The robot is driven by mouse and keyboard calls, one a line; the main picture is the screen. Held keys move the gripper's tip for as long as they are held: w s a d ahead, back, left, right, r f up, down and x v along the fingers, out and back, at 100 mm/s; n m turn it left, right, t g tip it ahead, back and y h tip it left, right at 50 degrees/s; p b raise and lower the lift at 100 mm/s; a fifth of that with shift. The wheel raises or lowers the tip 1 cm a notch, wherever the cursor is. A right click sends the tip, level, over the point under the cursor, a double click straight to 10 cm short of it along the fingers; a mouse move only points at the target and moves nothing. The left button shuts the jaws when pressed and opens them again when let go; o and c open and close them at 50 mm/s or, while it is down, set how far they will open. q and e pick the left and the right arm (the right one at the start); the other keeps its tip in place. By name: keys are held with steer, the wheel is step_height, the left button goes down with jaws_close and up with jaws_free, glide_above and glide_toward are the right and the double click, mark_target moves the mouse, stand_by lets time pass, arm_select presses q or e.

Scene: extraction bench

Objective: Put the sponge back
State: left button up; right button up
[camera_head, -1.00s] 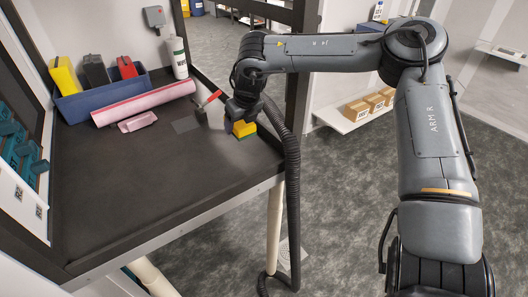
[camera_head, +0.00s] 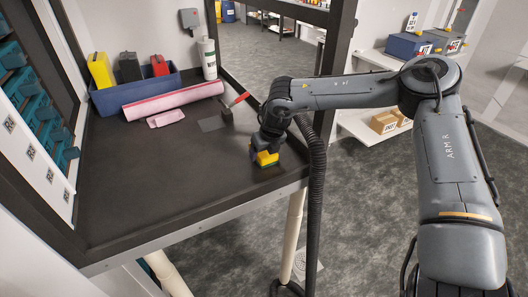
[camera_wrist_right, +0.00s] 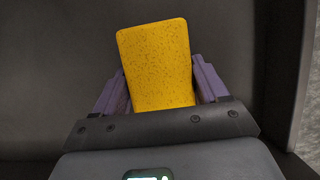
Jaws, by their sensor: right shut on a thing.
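In the right wrist view the sponge's speckled yellow face (camera_wrist_right: 157,62) sits between the two purple fingers of my right gripper (camera_wrist_right: 160,88). I cannot tell whether the sponge touches the bench or is just above it. My left gripper is not in view.
A blue bin (camera_head: 134,95) with yellow, black and red items stands at the back left. A pink-and-white roll (camera_head: 173,100), a pink pad (camera_head: 165,118), a red-handled tool (camera_head: 232,107) and a white bottle (camera_head: 207,59) are nearby. A black hose (camera_head: 317,190) hangs at the bench's right edge.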

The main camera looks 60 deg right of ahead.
steer(key=shift+f, duration=0.15)
steer(key=o, duration=0.9)
steer(key=shift+o, duration=0.2)
steer(key=shift+r, duration=0.4)
steer(key=p+v, duration=0.1)
steer(key=v, duration=0.9)
steer(key=shift+s+a+r+p, duration=0.1)
steer(key=shift+r+p, duration=0.05)
steer(key=shift+p, duration=0.25)
steer(key=shift+s+a+r, duration=0.15)
steer(key=shift+s+r, duration=0.1)
steer(key=shift+r, duration=0.3)
